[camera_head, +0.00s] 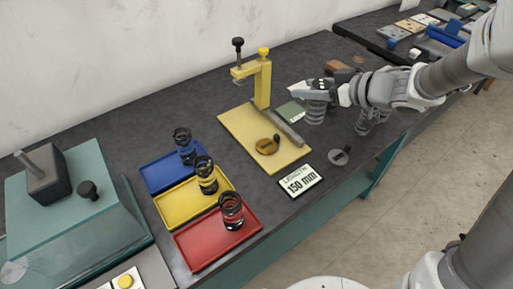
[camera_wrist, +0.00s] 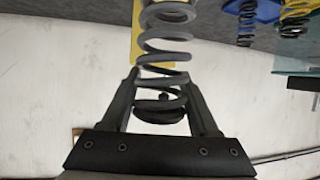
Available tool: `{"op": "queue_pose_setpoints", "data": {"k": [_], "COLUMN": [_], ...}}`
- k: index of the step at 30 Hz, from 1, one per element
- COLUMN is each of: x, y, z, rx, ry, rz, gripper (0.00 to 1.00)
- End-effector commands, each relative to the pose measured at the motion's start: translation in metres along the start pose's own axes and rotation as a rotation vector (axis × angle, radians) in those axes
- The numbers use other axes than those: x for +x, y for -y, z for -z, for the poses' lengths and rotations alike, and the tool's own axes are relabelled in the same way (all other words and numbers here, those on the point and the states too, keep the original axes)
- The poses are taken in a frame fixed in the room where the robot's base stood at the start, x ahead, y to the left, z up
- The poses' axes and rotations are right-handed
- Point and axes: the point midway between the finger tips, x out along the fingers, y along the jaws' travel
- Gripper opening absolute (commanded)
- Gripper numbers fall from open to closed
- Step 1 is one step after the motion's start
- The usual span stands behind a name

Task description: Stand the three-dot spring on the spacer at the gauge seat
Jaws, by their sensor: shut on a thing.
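My gripper (camera_head: 318,88) is shut on a grey coil spring (camera_head: 315,113), held roughly upright right of the gauge. The wrist view shows the grey coils (camera_wrist: 168,45) between the two fingers (camera_wrist: 163,100). I cannot make out its dots. The yellow gauge (camera_head: 262,85) has a post, an overhead arm with knobs and a flat base plate (camera_head: 238,127). A brass-coloured disc (camera_head: 265,148) with a dark knob lies on the base plate; it may be the spacer at the seat. The held spring is apart from this disc, behind and to its right.
Blue (camera_head: 157,178), yellow (camera_head: 178,212) and red (camera_head: 190,247) trays each hold a dark spring. A grey disc (camera_head: 338,159) with a knob lies near the front edge, beside a 150 mm length display (camera_head: 300,181). Another grey spring (camera_head: 366,123) stands under my arm. A teal-based fixture (camera_head: 75,230) is left.

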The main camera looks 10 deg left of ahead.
Motion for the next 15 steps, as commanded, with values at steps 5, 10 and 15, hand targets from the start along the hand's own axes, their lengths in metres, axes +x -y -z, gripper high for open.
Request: {"op": "queue_pose_setpoints", "data": {"k": [5,10,15], "x": [-0.001,0.034,0.077], "y": [0.003,0.017,0.034], "z": [-0.003,-0.01,-0.016], "rx": [0.001,0.002,0.001], "ry": [-0.001,-0.001,-0.001], "rz": [-0.004,0.001,0.002], "gripper": [0.0,0.0,0.0]}}
